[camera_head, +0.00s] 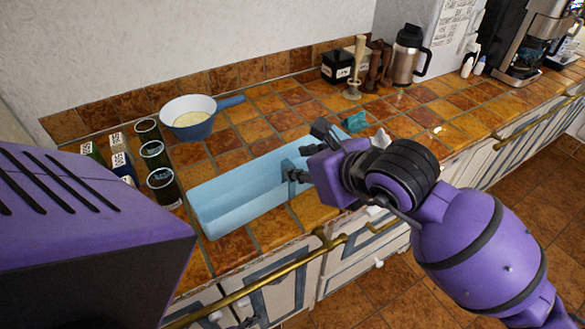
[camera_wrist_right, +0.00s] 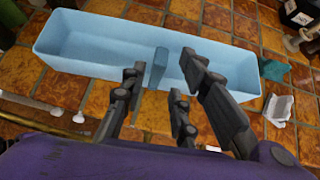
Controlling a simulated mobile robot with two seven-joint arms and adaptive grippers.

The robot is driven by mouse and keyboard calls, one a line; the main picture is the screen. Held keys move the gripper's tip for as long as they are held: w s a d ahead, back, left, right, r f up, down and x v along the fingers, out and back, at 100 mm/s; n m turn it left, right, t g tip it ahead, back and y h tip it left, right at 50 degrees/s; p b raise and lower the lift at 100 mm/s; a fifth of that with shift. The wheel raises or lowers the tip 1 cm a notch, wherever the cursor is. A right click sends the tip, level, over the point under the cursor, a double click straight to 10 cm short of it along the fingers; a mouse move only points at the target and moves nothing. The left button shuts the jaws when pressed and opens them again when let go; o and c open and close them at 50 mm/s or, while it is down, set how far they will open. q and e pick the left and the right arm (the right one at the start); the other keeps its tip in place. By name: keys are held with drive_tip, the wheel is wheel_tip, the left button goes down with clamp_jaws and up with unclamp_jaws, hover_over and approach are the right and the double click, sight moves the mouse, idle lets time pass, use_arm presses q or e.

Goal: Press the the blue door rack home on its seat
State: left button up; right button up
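The blue door rack (camera_head: 235,200) is a long, light blue open trough lying on the tiled counter near its front edge. In the right wrist view the rack (camera_wrist_right: 95,45) looks empty, with a small upright blue tab (camera_wrist_right: 158,68) at its near wall. My right gripper (camera_head: 304,152) is over the rack's right part. Its dark fingers (camera_wrist_right: 160,82) are spread on either side of the tab, with a visible gap, and hold nothing. Whether they touch the rack cannot be told. My left gripper is not in view. No seat for the rack can be made out.
A blue pan (camera_head: 190,125) and several dark glasses (camera_head: 165,188) stand left of the rack. A teal object (camera_head: 355,122) lies right of it. A steel flask (camera_head: 407,55) and coffee machine (camera_head: 530,45) stand farther right. A brass rail (camera_head: 270,280) runs along the cabinet front.

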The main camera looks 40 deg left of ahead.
drive_tip(key=b+x, duration=0.1)
drive_tip(key=x, duration=0.3)
drive_tip(key=shift+w+a+f, duration=0.1)
drive_tip(key=shift+a, duration=0.1)
drive_tip(key=shift+c, duration=1.3)
clamp_jaws()
